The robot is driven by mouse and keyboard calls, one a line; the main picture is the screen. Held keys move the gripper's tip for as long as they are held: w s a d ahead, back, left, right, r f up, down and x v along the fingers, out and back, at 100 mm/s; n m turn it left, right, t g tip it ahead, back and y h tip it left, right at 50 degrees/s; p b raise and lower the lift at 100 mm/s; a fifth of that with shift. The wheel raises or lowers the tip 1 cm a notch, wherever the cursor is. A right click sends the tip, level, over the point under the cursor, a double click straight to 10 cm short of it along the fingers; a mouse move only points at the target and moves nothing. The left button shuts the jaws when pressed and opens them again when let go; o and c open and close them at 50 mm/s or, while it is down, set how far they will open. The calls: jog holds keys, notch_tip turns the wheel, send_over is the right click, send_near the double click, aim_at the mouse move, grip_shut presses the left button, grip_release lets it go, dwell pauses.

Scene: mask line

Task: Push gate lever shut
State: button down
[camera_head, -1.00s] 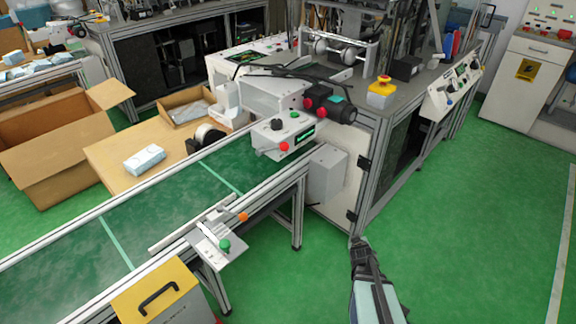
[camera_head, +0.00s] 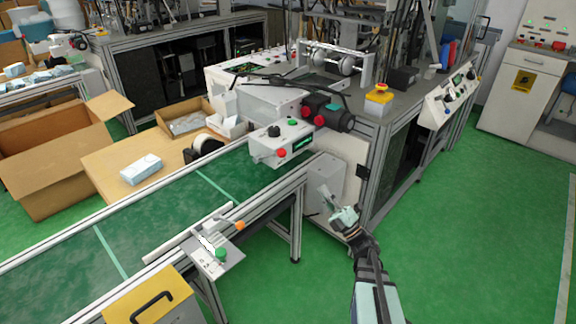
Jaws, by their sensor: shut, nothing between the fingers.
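The gate lever (camera_head: 238,225) seems to be the small piece with the orange tip at the near rail of the green conveyor (camera_head: 150,220). A pale bar (camera_head: 188,231) lies along that rail beside it, apparently the gate. A metal plate with a green knob (camera_head: 221,254) is mounted just below. Which way the lever is set is too small to tell. My gripper (camera_head: 343,214) is shut and empty. It is in front of the grey box under the machine, to the right of the lever and clear of it.
A control box (camera_head: 282,143) with a red knob overhangs the conveyor's far end. The grey box (camera_head: 324,184) stands close behind my gripper. Green floor (camera_head: 480,230) is open to the right.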

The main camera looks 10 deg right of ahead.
jog(key=s+a+n+g+y, duration=0.1)
jog(key=n+y, duration=0.1)
jog(key=s+r+n+g+y, duration=0.1)
jog(key=n+y, duration=0.1)
jog(key=s+a+n+g+y, duration=0.1)
jog(key=s+n+y, duration=0.1)
jog(key=shift+s+a+r+g, duration=0.1)
jog(key=shift+a+r+g, duration=0.2)
jog(key=shift+r+g, duration=0.1)
jog(key=p+x, duration=0.2)
jog(key=x, duration=1.2)
jog(key=shift+d+r, duration=0.1)
jog(key=shift+r, duration=0.1)
